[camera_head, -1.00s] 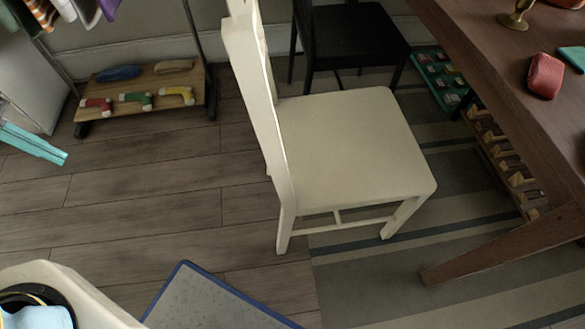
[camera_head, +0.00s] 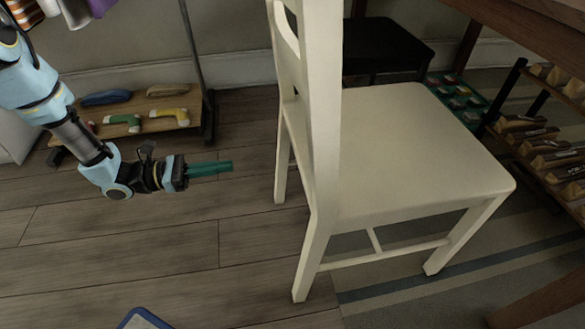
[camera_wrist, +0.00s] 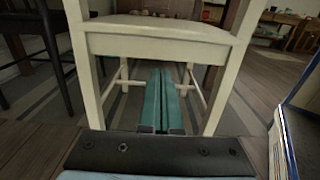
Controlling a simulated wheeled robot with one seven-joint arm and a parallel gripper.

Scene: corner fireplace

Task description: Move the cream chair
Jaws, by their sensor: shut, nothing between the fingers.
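The cream chair (camera_head: 415,150) stands upright in the middle right of the head view, its back to the left and its seat to the right. Its front legs rest on the striped rug. My gripper (camera_head: 230,166) is left of the chair, pointing right at it, with its green fingers together and apart from the chair. In the wrist view, the chair (camera_wrist: 160,42) is straight ahead, and the fingers (camera_wrist: 163,75) point between its legs, under the seat. Nothing is held.
A black chair (camera_head: 385,45) stands behind the cream one. A dark wooden table (camera_head: 470,42) and a rack of wooden blocks (camera_head: 535,145) are at the right. A low shoe rack (camera_head: 165,103) is at the back left. Bare wooden floor (camera_head: 120,235) lies at the left.

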